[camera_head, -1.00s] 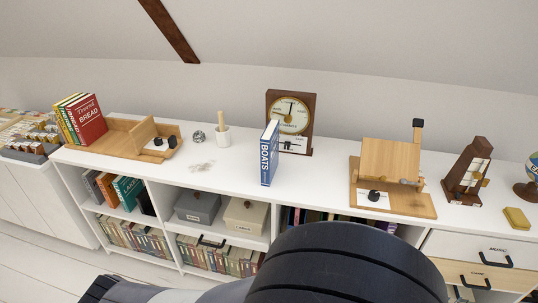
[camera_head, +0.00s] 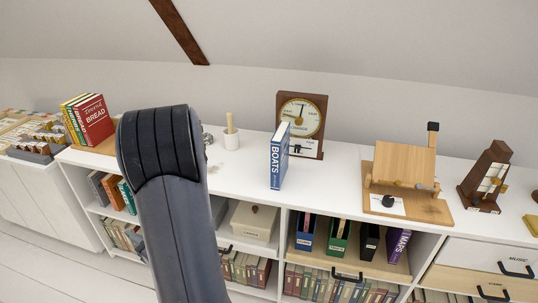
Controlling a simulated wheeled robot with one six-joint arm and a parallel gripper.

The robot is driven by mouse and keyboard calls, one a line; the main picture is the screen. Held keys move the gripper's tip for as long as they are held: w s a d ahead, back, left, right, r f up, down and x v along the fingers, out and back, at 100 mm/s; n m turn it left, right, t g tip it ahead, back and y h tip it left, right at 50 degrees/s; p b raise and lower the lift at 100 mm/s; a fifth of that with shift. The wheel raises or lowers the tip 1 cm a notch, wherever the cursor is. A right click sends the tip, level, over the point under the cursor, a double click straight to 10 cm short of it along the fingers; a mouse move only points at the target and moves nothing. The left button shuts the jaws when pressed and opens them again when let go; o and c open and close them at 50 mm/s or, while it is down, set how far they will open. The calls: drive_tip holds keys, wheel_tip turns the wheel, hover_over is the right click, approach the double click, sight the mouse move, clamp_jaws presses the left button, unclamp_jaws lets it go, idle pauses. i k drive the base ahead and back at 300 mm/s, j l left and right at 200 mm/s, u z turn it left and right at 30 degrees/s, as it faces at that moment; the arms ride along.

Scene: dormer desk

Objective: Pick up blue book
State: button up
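The blue book (camera_head: 279,156) stands upright on the white shelf top, in front of the wooden clock.
A wooden clock (camera_head: 302,122) stands close behind the book. Red and yellow books (camera_head: 92,119) stand far left.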

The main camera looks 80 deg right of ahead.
sight(280, 143)
drive_tip(key=i+l+z, duration=0.15)
drive_tip(key=i+l, duration=0.2)
drive_tip(key=i, duration=0.15)
drive_tip(key=i+l+z, duration=0.15)
drive_tip(key=i+l, duration=0.15)
drive_tip(key=i, duration=0.25)
drive_tip(key=z, duration=2.25)
